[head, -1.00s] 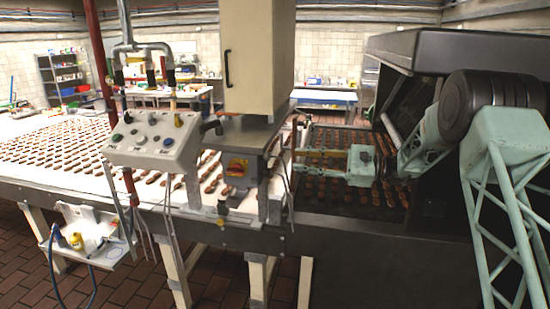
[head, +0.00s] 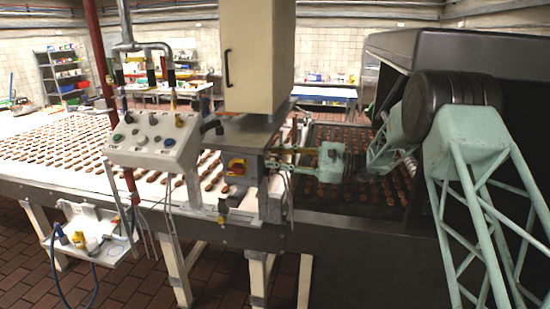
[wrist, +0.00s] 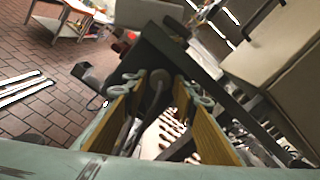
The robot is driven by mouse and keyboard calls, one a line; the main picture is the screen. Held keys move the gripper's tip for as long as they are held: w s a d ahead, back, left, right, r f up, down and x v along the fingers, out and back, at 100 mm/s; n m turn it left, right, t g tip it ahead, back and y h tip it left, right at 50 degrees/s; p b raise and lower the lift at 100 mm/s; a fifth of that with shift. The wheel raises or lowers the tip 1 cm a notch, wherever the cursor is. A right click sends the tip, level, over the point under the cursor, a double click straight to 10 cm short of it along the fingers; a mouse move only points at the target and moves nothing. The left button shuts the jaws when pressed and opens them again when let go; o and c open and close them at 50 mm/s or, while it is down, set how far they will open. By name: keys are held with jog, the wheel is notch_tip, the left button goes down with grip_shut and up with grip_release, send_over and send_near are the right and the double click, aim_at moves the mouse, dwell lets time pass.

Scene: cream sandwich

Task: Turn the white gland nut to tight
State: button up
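My gripper (head: 272,160), at the end of my mint-green arm, points left at the right side of the grey machine housing (head: 236,140). In the wrist view my gripper (wrist: 160,83) has its two yellow-brown finger pads apart, with nothing held between them. A dark rounded part (wrist: 157,80) shows past the gap between the fingertips; I cannot tell whether they touch it. I cannot make out the white gland nut in either view; it is too small or hidden by the housing or the fingers.
A control box (head: 153,139) with buttons stands left of the housing. A tall cream cabinet (head: 256,55) rises above it. The conveyor (head: 60,150) carries many biscuits. A dark hood (head: 455,55) rises on the right. A small white side tray (head: 105,245) hangs low at left.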

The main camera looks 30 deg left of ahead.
jog(key=shift+c, duration=0.4)
jog(key=c, duration=0.5)
jog(key=shift+m, duration=0.3)
jog(key=m+p, duration=0.2)
jog(key=m, duration=0.2)
jog(key=shift+m, duration=0.4)
jog(key=m+p, duration=0.2)
jog(key=m, duration=0.1)
jog(key=shift+s+m, duration=0.1)
jog(key=shift+m, duration=0.3)
jog(key=shift+m+p, duration=0.7)
jog(key=shift+m, duration=1.2)
